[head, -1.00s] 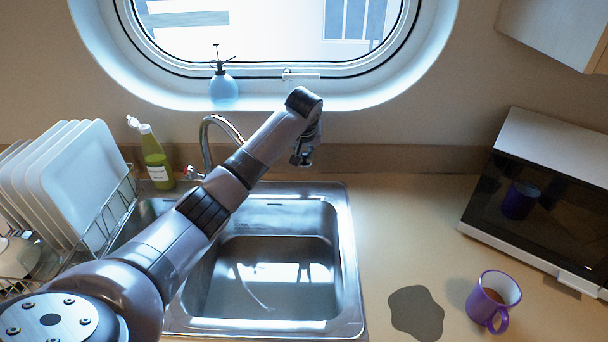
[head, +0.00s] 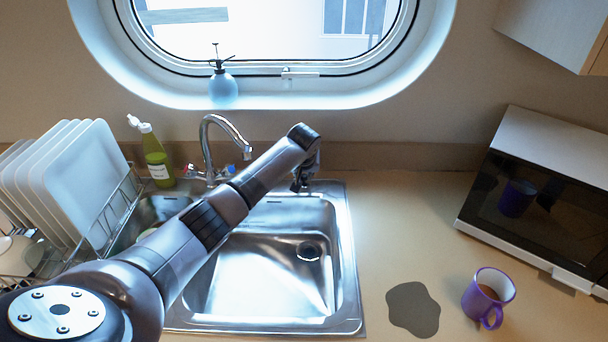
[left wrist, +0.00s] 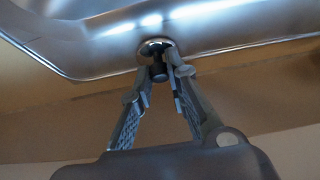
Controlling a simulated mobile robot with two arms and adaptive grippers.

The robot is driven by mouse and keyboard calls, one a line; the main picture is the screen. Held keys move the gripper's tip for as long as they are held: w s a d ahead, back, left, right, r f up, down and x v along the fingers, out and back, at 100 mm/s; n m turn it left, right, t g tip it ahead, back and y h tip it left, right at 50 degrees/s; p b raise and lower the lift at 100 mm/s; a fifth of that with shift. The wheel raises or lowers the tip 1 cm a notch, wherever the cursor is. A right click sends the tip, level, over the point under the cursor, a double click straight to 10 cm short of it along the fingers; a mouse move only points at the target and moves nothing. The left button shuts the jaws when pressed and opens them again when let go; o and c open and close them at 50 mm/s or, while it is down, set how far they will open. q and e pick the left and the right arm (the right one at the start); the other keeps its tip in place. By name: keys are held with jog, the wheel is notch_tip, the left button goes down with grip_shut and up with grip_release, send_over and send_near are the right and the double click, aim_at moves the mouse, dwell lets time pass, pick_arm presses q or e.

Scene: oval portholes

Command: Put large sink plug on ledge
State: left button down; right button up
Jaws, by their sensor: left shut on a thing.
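The sink plug (left wrist: 155,47) shows in the left wrist view as a small shiny round piece with a dark stem. My left gripper (left wrist: 160,70) is shut on its stem. In the head view my left gripper (head: 302,185) is at the sink's back right rim, and I cannot make out the plug there. In the wrist view the plug overlaps the sink's edge; I cannot tell whether it touches it. The porthole's white sill (head: 300,102) forms a ledge above and behind my gripper.
A blue spray bottle (head: 222,88) stands on the sill, left of my gripper. The tap (head: 208,150) rises behind the sink (head: 345,270). A plate rack (head: 122,205) and green bottle (head: 156,160) are at left. A purple mug (head: 486,298) and microwave (head: 540,195) are at right.

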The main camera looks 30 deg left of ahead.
pick_arm(q)
jog(key=c, duration=1.5)
grip_release()
jog(key=shift+f, duration=0.1)
jog(key=shift+c, duration=0.2)
jog(key=shift+s+d+r, duration=0.15)
jog(key=shift+s+r, duration=0.05)
jog(key=shift+r, duration=0.5)
jog(key=b+v, duration=0.1)
jog(key=v, duration=1)
